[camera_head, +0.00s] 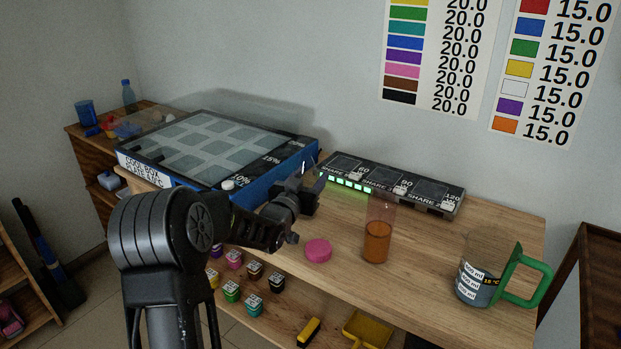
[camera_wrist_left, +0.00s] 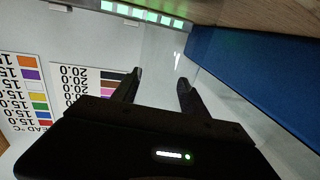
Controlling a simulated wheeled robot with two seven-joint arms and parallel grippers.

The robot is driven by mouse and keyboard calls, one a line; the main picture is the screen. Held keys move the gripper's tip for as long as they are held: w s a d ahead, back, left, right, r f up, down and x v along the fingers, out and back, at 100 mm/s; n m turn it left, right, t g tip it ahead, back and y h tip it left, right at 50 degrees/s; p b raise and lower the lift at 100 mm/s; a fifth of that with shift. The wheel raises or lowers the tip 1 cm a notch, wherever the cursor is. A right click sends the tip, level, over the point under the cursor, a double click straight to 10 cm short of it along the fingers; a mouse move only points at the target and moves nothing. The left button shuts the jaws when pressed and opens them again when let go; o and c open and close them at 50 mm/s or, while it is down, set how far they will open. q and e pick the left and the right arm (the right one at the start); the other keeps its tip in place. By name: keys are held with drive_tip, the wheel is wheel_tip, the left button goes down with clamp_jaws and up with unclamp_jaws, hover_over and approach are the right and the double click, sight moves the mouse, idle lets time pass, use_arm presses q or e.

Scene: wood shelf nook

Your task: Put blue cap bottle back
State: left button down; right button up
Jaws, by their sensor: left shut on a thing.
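My left gripper (camera_head: 308,188) is above the table, in front of the blue box's right end and left of the lit share unit. In the left wrist view its two fingers (camera_wrist_left: 160,82) are a little apart, closed on a clear, see-through thing (camera_wrist_left: 160,55) that I can barely make out. I cannot tell whether it has a blue cap. A small translucent blue bottle (camera_head: 128,95) stands on the far-left shelf. Several small pots with coloured caps, such as a green-capped pot (camera_head: 231,292), stand on the shelf under the table. My right gripper is not in view.
The blue cool box (camera_head: 265,184) fills the table's left. The black share unit (camera_head: 420,190) stands at the back. A glass with orange-brown liquid (camera_head: 377,243), a pink disc (camera_head: 317,250) and a green-handled jug (camera_head: 527,281) stand in front. Bare wood (camera_head: 425,255) lies between glass and jug.

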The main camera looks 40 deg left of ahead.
use_arm(q)
drive_tip(key=c, duration=0.6)
unclamp_jaws()
drive_tip(key=shift+r+p, duration=0.25)
drive_tip(key=shift+p, duration=0.15)
drive_tip(key=v, duration=1.2)
drive_tip(key=shift+b, duration=0.4)
